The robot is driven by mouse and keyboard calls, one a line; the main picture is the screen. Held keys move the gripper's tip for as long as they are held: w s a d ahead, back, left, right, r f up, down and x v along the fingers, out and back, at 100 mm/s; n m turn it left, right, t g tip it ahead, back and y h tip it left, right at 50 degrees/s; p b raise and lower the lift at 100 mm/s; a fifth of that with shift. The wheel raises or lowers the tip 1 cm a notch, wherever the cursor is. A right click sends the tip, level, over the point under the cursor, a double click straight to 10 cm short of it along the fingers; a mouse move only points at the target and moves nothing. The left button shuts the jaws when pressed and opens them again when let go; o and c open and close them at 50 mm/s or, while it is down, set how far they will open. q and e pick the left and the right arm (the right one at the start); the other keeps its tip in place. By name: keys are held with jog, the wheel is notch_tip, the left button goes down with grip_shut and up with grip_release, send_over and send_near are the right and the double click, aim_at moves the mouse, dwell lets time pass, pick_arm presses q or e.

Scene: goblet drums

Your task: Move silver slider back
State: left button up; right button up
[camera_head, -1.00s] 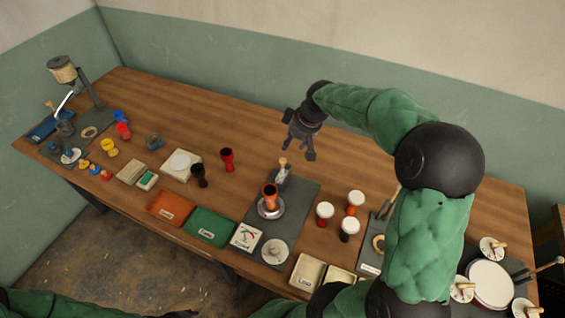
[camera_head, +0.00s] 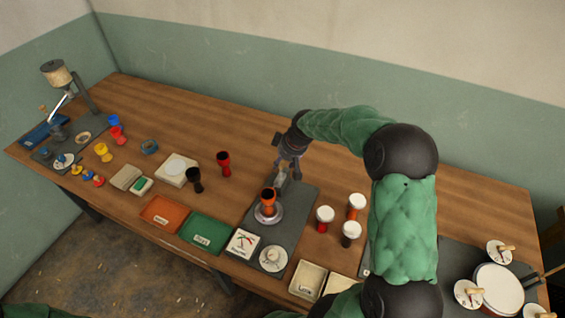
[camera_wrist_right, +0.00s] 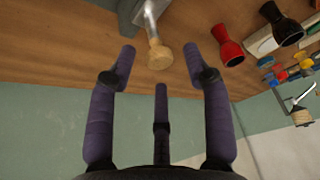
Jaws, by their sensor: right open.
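The silver slider (camera_head: 281,185) stands on the back part of the dark grey plate (camera_head: 300,205), partly hidden by my right gripper. In the right wrist view, its metal piece (camera_wrist_right: 150,12) shows at the top with a round wooden knob (camera_wrist_right: 159,54) pointing toward me. My right gripper (camera_head: 288,172) is open and empty, just above and behind the slider. In the wrist view, the knob lies between the spread fingers (camera_wrist_right: 160,65); I cannot tell whether they touch. An orange goblet drum (camera_head: 269,203) stands upright on a round silver base in front of the slider. My left gripper is not seen.
A red drum (camera_head: 223,164) and a black drum (camera_head: 194,181) stand to the left. Several white-topped drums (camera_head: 325,219) stand to the right. Orange (camera_head: 161,213) and green (camera_head: 206,233) trays lie near the front edge. The table behind the plate is clear.

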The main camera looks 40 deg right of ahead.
jog(key=shift+w+f, duration=0.2)
jog(key=shift+f, duration=0.3)
grip_shut()
jog(key=d, duration=0.1)
jog(key=w+d, duration=0.1)
jog(key=d, duration=0.1)
jog(key=w+d, duration=0.1)
jog(key=shift+w+d+r, duration=0.15)
jog(key=shift+d+r, duration=0.1)
